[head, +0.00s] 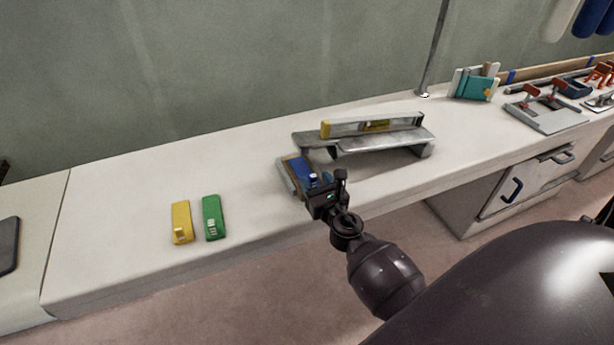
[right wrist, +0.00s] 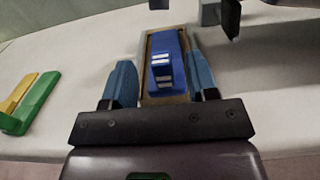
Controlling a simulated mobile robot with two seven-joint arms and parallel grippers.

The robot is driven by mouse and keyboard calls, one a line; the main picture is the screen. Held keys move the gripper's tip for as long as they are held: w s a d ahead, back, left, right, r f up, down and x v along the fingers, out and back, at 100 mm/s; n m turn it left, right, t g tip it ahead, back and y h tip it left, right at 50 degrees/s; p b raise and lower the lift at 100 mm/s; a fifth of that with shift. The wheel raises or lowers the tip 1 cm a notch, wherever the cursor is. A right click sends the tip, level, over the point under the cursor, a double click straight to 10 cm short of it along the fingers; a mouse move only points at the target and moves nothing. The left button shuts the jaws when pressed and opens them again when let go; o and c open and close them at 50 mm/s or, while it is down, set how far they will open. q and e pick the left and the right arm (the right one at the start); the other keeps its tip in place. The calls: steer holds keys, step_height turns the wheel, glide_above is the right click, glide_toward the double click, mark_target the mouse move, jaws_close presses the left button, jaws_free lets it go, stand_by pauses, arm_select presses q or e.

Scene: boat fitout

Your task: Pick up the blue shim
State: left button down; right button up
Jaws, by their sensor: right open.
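The blue shim (head: 301,170) lies in a shallow, light-edged holder (head: 286,178) on the white counter, partly hidden by my right gripper in the head view. In the right wrist view the blue shim (right wrist: 165,62) has several white bars on it and lies lengthwise in the holder (right wrist: 143,72). My right gripper (head: 322,186) is at the near side of the holder. It is open, and in the right wrist view its two blue-grey fingers (right wrist: 161,72) appear on either side of the shim and holder. Whether they touch is unclear. My left gripper is not in view.
A yellow shim (head: 181,222) and a green shim (head: 213,217) lie to the left on the counter (head: 125,190). A grey metal stand (head: 415,143) with a yellow-ended level (head: 375,126) on it is close behind the holder. A thin pole (head: 434,50) rises farther right.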

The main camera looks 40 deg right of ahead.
mark_target(311, 174)
steer(key=x, duration=0.4)
steer(key=shift+w+f, duration=0.1)
steer(key=shift+f, duration=0.1)
steer(key=shift+w+d, duration=0.15)
steer(key=shift+w, duration=0.25)
jaws_close()
steer(key=shift+r, duration=0.15)
